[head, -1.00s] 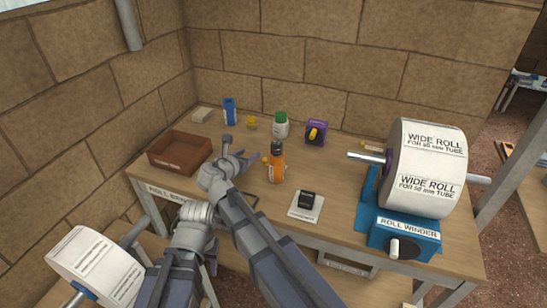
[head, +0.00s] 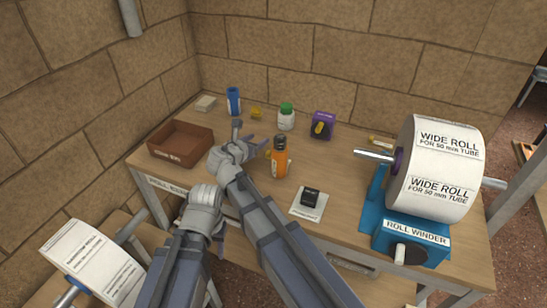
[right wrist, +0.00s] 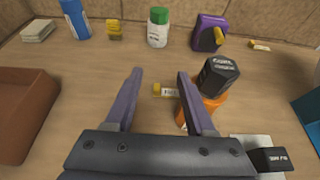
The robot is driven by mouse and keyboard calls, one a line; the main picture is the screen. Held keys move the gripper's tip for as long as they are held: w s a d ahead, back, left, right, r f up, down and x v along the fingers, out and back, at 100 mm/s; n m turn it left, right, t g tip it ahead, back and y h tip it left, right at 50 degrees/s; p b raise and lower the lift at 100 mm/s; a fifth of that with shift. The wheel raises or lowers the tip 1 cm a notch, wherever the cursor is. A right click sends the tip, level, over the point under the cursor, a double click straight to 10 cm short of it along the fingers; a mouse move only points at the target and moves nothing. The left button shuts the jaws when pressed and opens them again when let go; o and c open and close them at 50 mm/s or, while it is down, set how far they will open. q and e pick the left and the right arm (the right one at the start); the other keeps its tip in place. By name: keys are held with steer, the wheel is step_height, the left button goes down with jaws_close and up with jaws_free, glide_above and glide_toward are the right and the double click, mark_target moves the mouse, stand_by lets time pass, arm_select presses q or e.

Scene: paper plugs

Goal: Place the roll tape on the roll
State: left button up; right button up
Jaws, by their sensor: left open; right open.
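A large white wide roll (head: 440,165) is mounted on a rod on the blue roll winder (head: 405,240) at the bench's right. I cannot tell which small item is the roll tape. A small yellow-and-white labelled piece (right wrist: 168,90) lies on the bench between and beyond my right fingertips in the right wrist view. My right gripper (head: 254,148) is open and empty over the bench; it also shows in the right wrist view (right wrist: 160,78). An orange bottle (head: 279,160) with a black top stands close beside its right finger. My left gripper (head: 218,240) is open, low before the bench's front edge.
A brown box (head: 180,140) stands at left. A blue can (head: 233,98), green-capped bottle (head: 286,118) and purple device (head: 323,125) stand along the back. A black block on a pale plate (head: 308,200) lies at the front. Another white roll (head: 90,262) is at lower left.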

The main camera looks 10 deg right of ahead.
steer(key=b, duration=0.9)
glide_toward(266, 154)
steer(key=shift+x, duration=0.95)
steer(key=shift+s+d, duration=0.1)
steer(key=shift+d, duration=0.05)
steer(key=shift+w+d+f+b, duration=0.2)
steer(key=shift+w+b, duration=0.1)
steer(key=shift+w, duration=0.1)
steer(key=shift+w+d+f, duration=0.25)
steer(key=shift+w+d, duration=0.05)
steer(key=shift+w, duration=0.1)
steer(key=shift+w+d, duration=0.25)
steer(key=shift+d, duration=0.1)
steer(key=shift+a+b, duration=0.1)
steer(key=shift+b, duration=0.2)
